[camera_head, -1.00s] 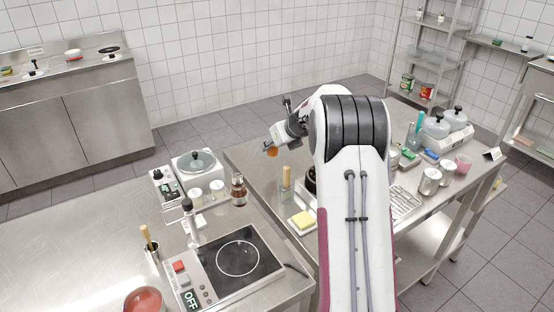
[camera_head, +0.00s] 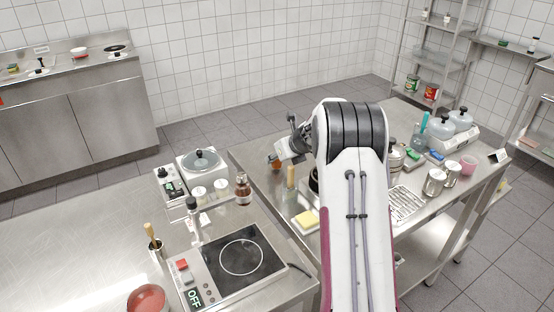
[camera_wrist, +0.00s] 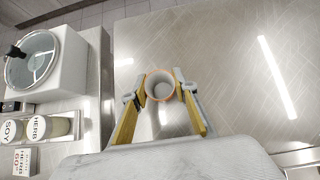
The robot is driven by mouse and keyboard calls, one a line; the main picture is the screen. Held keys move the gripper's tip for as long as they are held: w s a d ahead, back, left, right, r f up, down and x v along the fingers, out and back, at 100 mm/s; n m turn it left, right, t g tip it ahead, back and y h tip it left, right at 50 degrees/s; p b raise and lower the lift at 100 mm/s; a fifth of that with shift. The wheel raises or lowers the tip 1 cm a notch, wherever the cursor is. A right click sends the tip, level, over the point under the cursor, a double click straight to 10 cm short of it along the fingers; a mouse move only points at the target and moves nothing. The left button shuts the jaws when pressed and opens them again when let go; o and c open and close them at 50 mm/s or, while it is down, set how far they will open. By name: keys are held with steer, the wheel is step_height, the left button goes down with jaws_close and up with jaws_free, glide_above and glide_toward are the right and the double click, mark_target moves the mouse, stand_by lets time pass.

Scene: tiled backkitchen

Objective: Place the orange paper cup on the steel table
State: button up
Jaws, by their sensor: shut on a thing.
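The orange paper cup (camera_wrist: 160,86) is between the fingertips of my gripper (camera_wrist: 161,92) in the wrist view. Its white inside faces the camera and its rim is orange. My gripper is shut on it, with one yellow finger on each side. In the head view my gripper (camera_head: 278,160) and a small part of the orange cup (camera_head: 275,164) show over the left part of the steel table (camera_head: 258,172). The steel table's bare top (camera_wrist: 220,60) lies beneath the cup in the wrist view. I cannot tell whether the cup's base touches the table.
A white cooker with a glass lid (camera_head: 201,163), jars (camera_head: 221,186) and a brown bottle (camera_head: 243,188) stand on the counter at left. The tabletop around the cup is clear.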

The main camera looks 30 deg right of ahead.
steer(key=shift+f, duration=0.45)
steer(key=shift+f, duration=0.1)
steer(key=o, duration=1.2)
steer(key=shift+s+r, duration=0.2)
steer(key=shift+r, duration=0.15)
steer(key=v, duration=1.1)
steer(key=shift+s+r, duration=0.15)
